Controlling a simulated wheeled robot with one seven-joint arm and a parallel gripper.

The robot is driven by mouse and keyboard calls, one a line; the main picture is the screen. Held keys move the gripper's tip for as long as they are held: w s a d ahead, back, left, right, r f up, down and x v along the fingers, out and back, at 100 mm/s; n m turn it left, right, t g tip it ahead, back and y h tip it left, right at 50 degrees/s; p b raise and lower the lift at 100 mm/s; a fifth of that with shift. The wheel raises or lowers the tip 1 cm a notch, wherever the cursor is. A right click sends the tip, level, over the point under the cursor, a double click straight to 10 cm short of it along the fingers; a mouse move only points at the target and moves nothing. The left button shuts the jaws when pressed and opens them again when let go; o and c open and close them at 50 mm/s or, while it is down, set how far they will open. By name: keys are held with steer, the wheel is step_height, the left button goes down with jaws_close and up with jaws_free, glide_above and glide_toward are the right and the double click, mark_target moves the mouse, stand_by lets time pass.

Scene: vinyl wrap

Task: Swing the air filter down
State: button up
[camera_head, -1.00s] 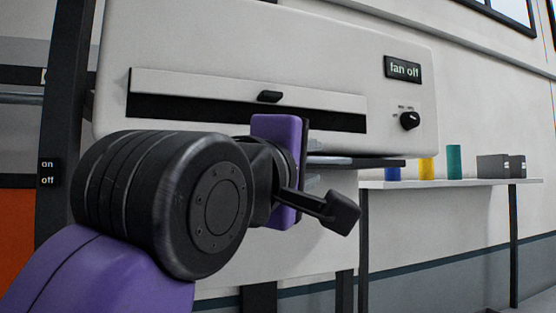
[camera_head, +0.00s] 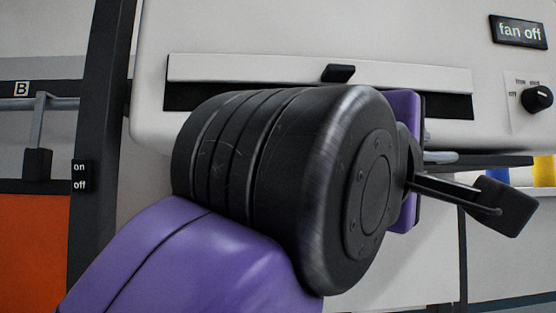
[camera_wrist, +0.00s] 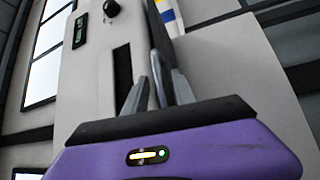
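A white machine (camera_head: 450,45) fills the upper middle of the head view. A long pale flap (camera_head: 240,70) with a black knob (camera_head: 338,73) runs along its front above a dark slot; I take this flap to be the air filter. The flap is up and the slot below is partly visible, its middle hidden by my arm. In the head view my arm hides the fingertips.
A "fan off" display (camera_head: 518,31) and a dial (camera_head: 537,98) are on the machine's right. A dark ledge (camera_head: 490,162) juts below it. Blue and yellow cylinders (camera_head: 543,170) stand at the right. A dark post (camera_head: 103,110) with an on/off label is at left.

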jaws_close()
stand_by(1.3)
